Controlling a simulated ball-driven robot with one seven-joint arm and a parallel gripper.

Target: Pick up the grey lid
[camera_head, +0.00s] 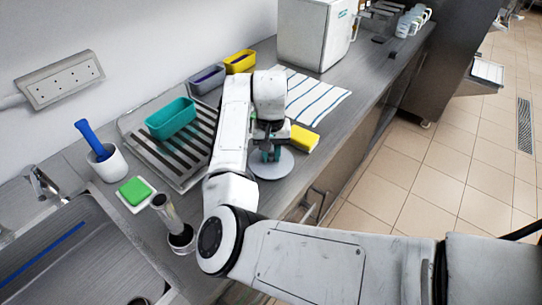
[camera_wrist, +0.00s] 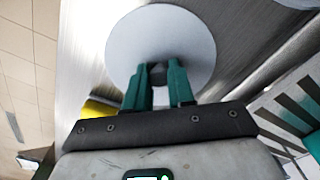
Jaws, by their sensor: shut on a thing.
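The grey lid (camera_head: 272,165) is a round, flat disc at the front edge of the steel counter. It also shows in the wrist view (camera_wrist: 160,30), with a dark knob (camera_wrist: 157,74) at its middle. My gripper (camera_head: 268,152) is over the lid, and its two green fingers (camera_wrist: 157,85) are shut on the knob from both sides. Whether the lid touches the counter or is slightly above it, I cannot tell. My arm hides part of the counter behind the gripper.
A yellow block (camera_head: 303,139) is close beside the lid. A drying rack (camera_head: 196,172) with a teal container (camera_head: 171,118) is to the left. A striped cloth (camera_head: 312,98) and a white machine (camera_head: 313,35) are behind. A green sponge (camera_head: 134,190) and a white cup (camera_head: 108,164) stand near the sink.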

